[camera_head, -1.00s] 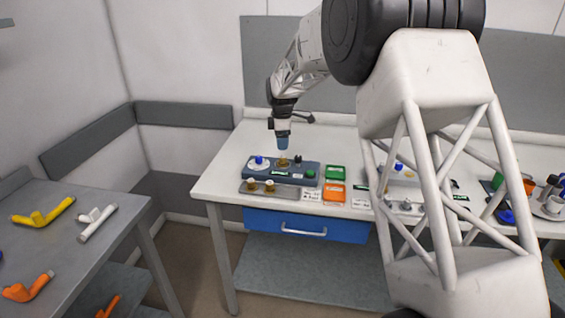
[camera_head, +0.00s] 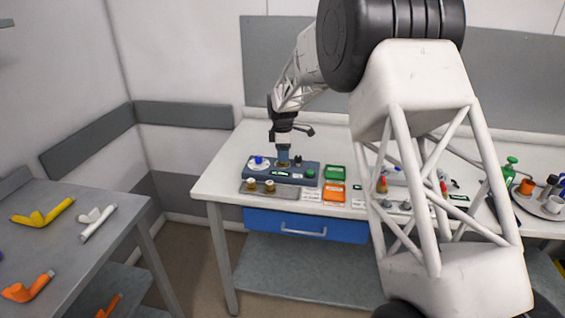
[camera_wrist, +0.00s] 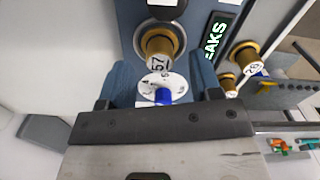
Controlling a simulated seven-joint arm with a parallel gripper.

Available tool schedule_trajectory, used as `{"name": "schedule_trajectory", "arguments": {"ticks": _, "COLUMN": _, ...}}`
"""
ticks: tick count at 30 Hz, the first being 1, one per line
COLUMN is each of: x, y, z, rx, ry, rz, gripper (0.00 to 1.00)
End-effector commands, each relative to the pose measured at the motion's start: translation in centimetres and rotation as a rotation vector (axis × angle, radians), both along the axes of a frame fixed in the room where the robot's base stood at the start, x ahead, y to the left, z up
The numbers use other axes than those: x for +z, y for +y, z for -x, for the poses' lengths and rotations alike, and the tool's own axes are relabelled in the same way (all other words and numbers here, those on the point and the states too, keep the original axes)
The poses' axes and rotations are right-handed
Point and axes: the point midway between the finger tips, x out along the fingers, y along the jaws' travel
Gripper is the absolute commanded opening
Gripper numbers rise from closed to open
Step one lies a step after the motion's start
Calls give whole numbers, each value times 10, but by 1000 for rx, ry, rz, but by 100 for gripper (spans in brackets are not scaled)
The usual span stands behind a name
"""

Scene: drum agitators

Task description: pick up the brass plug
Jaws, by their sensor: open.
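A blue-grey console (camera_head: 296,180) stands on the white bench. One brass plug, marked 57 (camera_wrist: 160,45), is seated in it. In the head view my gripper (camera_head: 284,160) is right over this plug and hides most of it. In the wrist view my blue-grey fingers (camera_wrist: 163,82) are apart, with the plug just beyond the gap between them; I cannot tell whether they touch it. Two more brass plugs (camera_head: 250,187) (camera_head: 269,185) stand on a tray (camera_head: 288,195) in front of the console; one is marked 26 in the wrist view (camera_wrist: 248,57).
A white dial with a blue knob (camera_head: 259,162) is left of the plug on the console, and a green button (camera_head: 310,174) is to the right. Green (camera_head: 335,172) and orange (camera_head: 334,191) trays lie to the right. A side table (camera_head: 75,240) holds pipe pieces.

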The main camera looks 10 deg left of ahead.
Motion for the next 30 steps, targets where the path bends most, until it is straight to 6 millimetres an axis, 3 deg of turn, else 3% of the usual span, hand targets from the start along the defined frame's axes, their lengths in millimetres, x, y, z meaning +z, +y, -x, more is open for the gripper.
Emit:
{"name": "schedule_trajectory", "arguments": {"ticks": 8, "x": -23, "y": 0, "z": 0, "rx": 0, "ry": 0, "rz": 0, "gripper": 58}}
{"name": "schedule_trajectory", "arguments": {"ticks": 25, "x": -24, "y": 0, "z": 0, "rx": 0, "ry": 0, "rz": 0, "gripper": 58}}
{"name": "schedule_trajectory", "arguments": {"ticks": 30, "x": -24, "y": 0, "z": 0, "rx": 0, "ry": 0, "rz": 0, "gripper": 32}}
